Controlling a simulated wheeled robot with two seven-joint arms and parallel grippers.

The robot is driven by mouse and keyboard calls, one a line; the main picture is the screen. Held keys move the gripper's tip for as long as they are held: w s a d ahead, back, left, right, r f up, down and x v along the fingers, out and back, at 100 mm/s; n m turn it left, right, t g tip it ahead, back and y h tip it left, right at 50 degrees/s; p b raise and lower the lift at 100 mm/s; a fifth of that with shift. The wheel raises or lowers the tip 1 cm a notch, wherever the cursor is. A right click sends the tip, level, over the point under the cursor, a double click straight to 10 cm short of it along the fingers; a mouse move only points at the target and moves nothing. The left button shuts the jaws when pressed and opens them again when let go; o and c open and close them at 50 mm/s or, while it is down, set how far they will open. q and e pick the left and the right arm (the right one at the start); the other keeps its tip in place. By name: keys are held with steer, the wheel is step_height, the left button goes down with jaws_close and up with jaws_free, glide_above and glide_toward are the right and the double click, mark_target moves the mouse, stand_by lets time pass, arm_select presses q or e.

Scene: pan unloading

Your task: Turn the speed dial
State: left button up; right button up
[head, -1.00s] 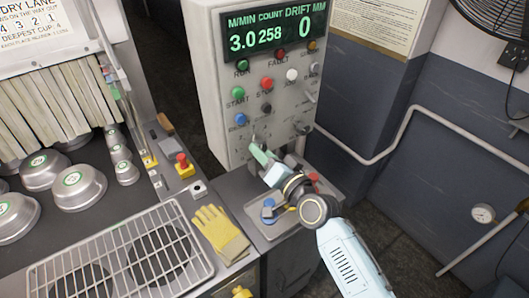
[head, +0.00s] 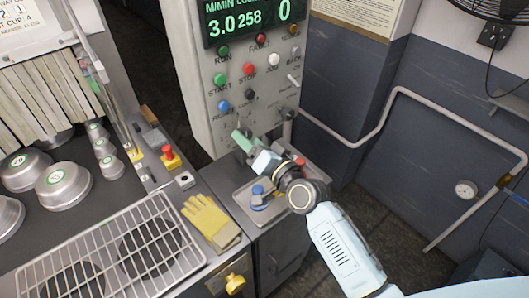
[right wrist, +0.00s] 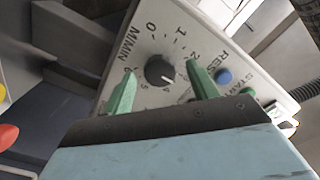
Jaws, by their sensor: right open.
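The speed dial (right wrist: 160,72) is a dark round knob marked M/MIN on the pale control panel (right wrist: 141,30), with a numbered scale around it. In the right wrist view it shows between the two green fingers of my right gripper (right wrist: 160,78). The fingers are apart, and I cannot tell whether they touch it. In the head view my right gripper (head: 238,138) is at the lower left of the control panel (head: 203,105) and largely hides the dial. The display (head: 247,22) reads 3.0, 258 and 0. My left gripper is out of view.
Coloured buttons, including the blue button (head: 223,106), sit above the gripper. A tray (head: 246,204) with a blue-topped item is below it. A yellow glove (head: 212,221), a red stop button (head: 168,152) and a wire rack (head: 110,250) lie left. A pipe (head: 400,90) runs along the right wall.

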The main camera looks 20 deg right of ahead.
steer(key=b+v, duration=0.1)
steer(key=v, duration=1.2)
steer(key=shift+b, duration=0.3)
steer(key=shift+f, duration=0.1)
